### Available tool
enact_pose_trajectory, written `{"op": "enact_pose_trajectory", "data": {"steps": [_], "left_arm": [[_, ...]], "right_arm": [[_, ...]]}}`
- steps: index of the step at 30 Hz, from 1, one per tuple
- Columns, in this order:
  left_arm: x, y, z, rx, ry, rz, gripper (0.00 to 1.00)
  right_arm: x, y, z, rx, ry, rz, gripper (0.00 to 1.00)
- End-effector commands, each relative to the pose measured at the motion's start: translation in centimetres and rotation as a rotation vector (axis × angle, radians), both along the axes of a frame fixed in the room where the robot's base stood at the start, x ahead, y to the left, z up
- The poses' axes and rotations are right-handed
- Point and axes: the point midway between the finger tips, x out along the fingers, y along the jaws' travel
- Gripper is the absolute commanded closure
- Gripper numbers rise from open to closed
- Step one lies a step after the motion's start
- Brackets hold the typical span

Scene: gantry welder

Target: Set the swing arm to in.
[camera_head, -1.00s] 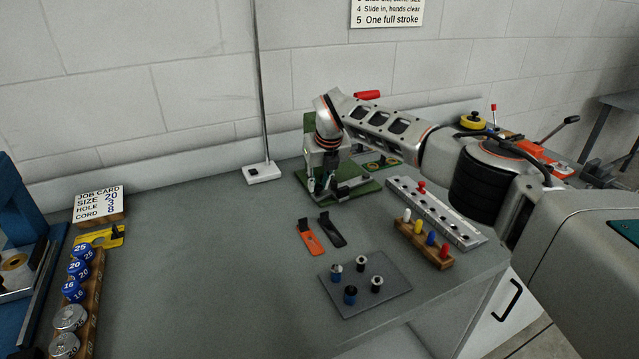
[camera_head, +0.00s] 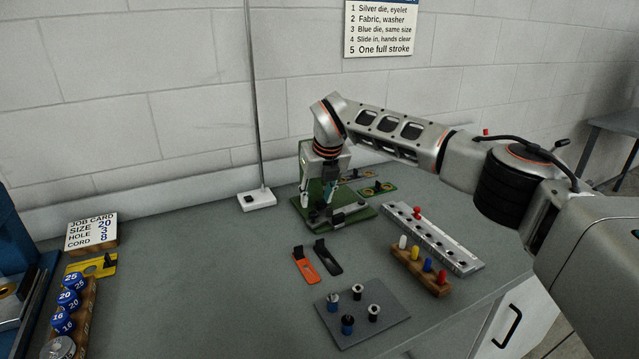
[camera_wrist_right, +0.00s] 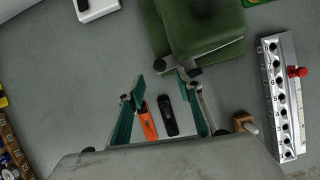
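The green bench press (camera_head: 306,165) stands near the wall; my right arm hides much of it. It also shows at the top of the right wrist view (camera_wrist_right: 205,25). A small grey metal piece (camera_wrist_right: 190,66) at its near edge may be the swing arm; I cannot tell its position for sure. My right gripper (camera_head: 317,208) points down in front of the press. In the right wrist view its teal fingers (camera_wrist_right: 160,78) are apart, with nothing held between them. The right fingertip is close to the metal piece; contact is unclear. My left gripper is out of view.
Orange clip (camera_head: 305,268) and black clip (camera_head: 327,258) lie before the press. A grey plate (camera_head: 385,325) with dies, a wooden peg block (camera_head: 435,284) and a metal hole strip (camera_head: 455,252) lie to the right. A white base with a pole (camera_head: 257,199) stands left. The bench's middle left is clear.

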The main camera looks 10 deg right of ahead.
Motion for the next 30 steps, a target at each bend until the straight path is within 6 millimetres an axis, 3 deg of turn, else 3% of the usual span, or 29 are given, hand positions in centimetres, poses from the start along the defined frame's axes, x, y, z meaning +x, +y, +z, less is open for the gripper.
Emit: {"op": "enact_pose_trajectory", "data": {"steps": [3,9,21,22,26,30], "left_arm": [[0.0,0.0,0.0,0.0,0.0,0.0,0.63],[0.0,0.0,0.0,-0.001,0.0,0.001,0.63],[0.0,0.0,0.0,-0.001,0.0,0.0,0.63],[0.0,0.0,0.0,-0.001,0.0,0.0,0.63],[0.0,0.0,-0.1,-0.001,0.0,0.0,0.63],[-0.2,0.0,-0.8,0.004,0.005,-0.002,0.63]], "right_arm": [[-0.9,-0.2,2.4,0.0,-0.002,0.001,0.64],[-2.0,-0.4,4.8,0.0,-0.001,0.0,0.64],[-2.3,-0.4,5.6,0.0,0.001,-0.001,0.64],[-2.3,-0.4,5.6,0.0,0.001,-0.001,0.67],[-2.6,-0.5,4.7,0.013,0.006,0.022,1.0],[-4.0,-1.4,1.7,0.078,0.007,0.131,1.0]]}}
